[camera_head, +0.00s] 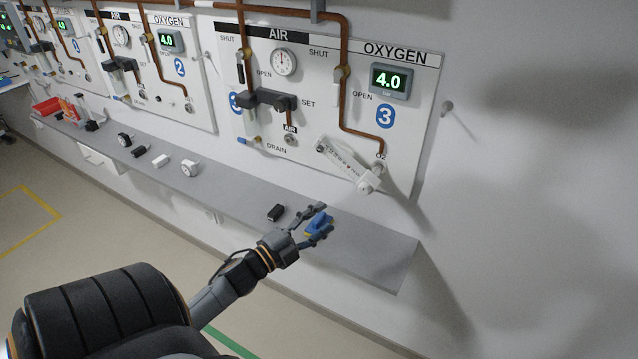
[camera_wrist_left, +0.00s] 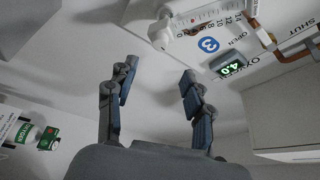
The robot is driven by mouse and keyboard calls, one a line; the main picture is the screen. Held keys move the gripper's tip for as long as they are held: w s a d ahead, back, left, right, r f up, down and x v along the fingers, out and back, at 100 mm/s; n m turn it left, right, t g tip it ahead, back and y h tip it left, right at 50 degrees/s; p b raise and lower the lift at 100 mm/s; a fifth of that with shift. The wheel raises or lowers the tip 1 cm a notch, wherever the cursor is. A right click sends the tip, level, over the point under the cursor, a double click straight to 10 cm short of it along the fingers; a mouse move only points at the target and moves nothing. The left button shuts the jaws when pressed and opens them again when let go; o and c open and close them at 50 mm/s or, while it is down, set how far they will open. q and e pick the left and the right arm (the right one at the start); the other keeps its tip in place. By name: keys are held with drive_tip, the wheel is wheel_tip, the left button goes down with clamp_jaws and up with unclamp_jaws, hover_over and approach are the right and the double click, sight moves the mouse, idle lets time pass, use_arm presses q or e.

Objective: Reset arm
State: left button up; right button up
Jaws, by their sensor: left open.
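My left gripper (camera_head: 326,219) is over the right part of the grey shelf (camera_head: 375,250), in front of panel 3. Its two fingers are spread. In the left wrist view the gripper (camera_wrist_left: 157,85) also shows open, with nothing between the fingers. In the head view a small blue object with a yellowish edge (camera_head: 317,224) shows between the fingers; I cannot tell whether they touch it. My right gripper is not in view.
Panel 3 (camera_head: 232,125) carries pipes, a gauge (camera_head: 284,62), a display reading 4.0 (camera_head: 391,81) and a tilted clear flowmeter (camera_head: 345,163). A black block (camera_head: 276,212) lies left of the gripper.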

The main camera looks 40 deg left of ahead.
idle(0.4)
use_arm(q)
drive_tip(key=s+d+f+n+g+y+b, duration=0.1)
drive_tip(key=s+f+n+g, duration=0.25)
drive_tip(key=f, duration=0.85)
drive_tip(key=s+d+f+n+g+y+b, duration=0.1)
drive_tip(key=s+f+n+g, duration=0.3)
drive_tip(key=f, duration=0.9)
drive_tip(key=s+d+f+n+g+y, duration=0.15)
drive_tip(key=s+f, duration=0.35)
drive_tip(key=f, duration=0.7)
drive_tip(key=s+d+f+n+g, duration=0.1)
drive_tip(key=s+d+f+g, duration=0.2)
drive_tip(key=s+f, duration=0.3)
drive_tip(key=s+d+f+n+g+b, duration=0.1)
drive_tip(key=s+d+f, duration=0.4)
drive_tip(key=s, duration=0.7)
drive_tip(key=s+d+f+n+g+b, duration=0.1)
drive_tip(key=s+d+f+n+g, duration=0.1)
drive_tip(key=s+d+f+g, duration=0.3)
drive_tip(key=s+f+h, duration=0.1)
drive_tip(key=s+f, duration=0.2)
drive_tip(key=shift+s+n, duration=0.4)
drive_tip(key=shift+a, duration=0.15)
